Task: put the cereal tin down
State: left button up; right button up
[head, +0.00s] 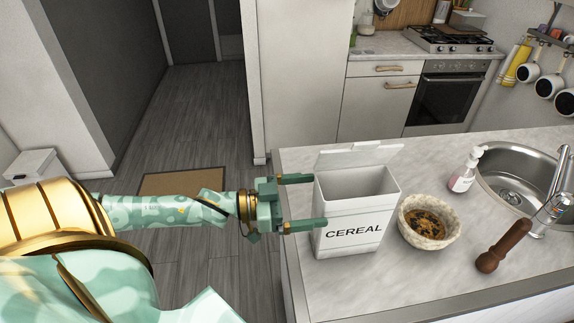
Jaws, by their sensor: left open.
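The cereal tin (350,218) is a white box marked CEREAL with its lid raised at the back. It stands upright on the pale counter (420,275), near the counter's left edge. My left gripper (304,202) is open at the tin's left side. One finger is near the tin's upper back left and the other overlaps its front left in the picture. I cannot tell whether either finger touches it. My right gripper is not in view.
Right of the tin are a speckled bowl (430,222) with dark contents, a brown wooden object (504,247), a soap bottle (465,170) and a sink (515,180). A stove (445,85) stands behind. The counter front is clear.

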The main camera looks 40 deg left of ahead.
pick_arm(q)
jog(key=v, duration=0.5)
jog(key=a+f+n+y, duration=0.3)
jog(key=a+f+y, duration=0.5)
jog(key=f, duration=0.6)
jog(key=s+a+f+n+g+y, duration=0.15)
jog(key=s+f, duration=0.25)
jog(key=f, duration=0.5)
jog(key=s+a+f+n+g+y, duration=0.1)
jog(key=s+a+f+g+y, duration=0.2)
jog(key=f, duration=0.7)
jog(key=s+d+f+g, duration=0.4)
jog(key=s+d+f, duration=0.4)
jog(key=s, duration=0.4)
jog(key=s+d+f+g, duration=0.3)
jog(key=s+d+f, duration=0.5)
jog(key=s, duration=0.5)
jog(key=shift+d+f+m+g+p, duration=0.35)
jog(key=shift+f+m, duration=0.1)
jog(key=shift+f, duration=0.3)
jog(key=shift+h, duration=0.25)
